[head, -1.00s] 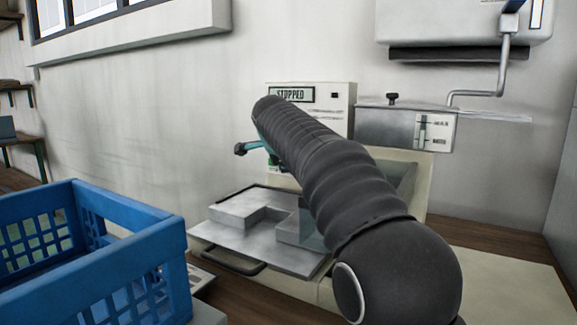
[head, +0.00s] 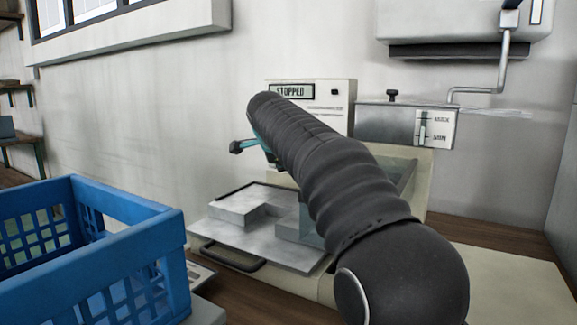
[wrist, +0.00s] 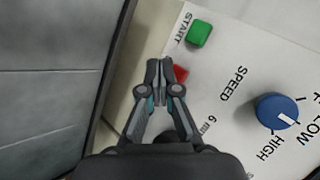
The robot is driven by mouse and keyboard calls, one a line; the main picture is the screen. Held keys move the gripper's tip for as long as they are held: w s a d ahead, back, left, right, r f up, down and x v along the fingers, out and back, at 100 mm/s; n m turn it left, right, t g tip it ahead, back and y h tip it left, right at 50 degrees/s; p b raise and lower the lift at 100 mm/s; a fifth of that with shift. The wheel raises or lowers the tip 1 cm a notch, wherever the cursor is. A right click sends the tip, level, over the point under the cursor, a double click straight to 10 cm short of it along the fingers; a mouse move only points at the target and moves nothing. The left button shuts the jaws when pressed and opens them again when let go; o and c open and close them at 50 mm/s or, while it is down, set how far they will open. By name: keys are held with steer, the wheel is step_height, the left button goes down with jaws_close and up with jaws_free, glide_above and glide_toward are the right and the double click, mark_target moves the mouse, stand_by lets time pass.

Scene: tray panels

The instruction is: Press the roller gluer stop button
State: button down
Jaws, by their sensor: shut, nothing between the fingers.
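The roller gluer (head: 338,95) stands against the wall in the head view, and its display (head: 292,91) reads STOPPED. My dark arm crosses in front of it and hides most of its control panel. In the wrist view, my gripper (wrist: 159,64) is shut and empty, with its fingertips over the panel beside a red button (wrist: 180,74). The fingers cover part of that button; whether they touch it I cannot tell. A green button (wrist: 199,33) labelled START lies just beyond it. In the head view my gripper's teal part (head: 245,146) shows left of the arm.
A blue knob (wrist: 276,110) for speed is on the panel to the right. A blue crate (head: 125,205) stands at the front left. A metal tray (head: 225,236) with a handle lies in front of the machine.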

steer(key=shift+s+a+f+b, duration=0.1)
steer(key=shift+s+a+b, duration=0.35)
steer(key=shift+s, duration=0.2)
steer(key=shift+s+a+b, duration=0.4)
steer(key=shift+s+b, duration=0.05)
steer(key=shift+s, duration=0.15)
steer(key=shift+s+a+b, duration=0.4)
steer(key=shift+s+a, duration=0.15)
steer(key=shift+s, duration=0.3)
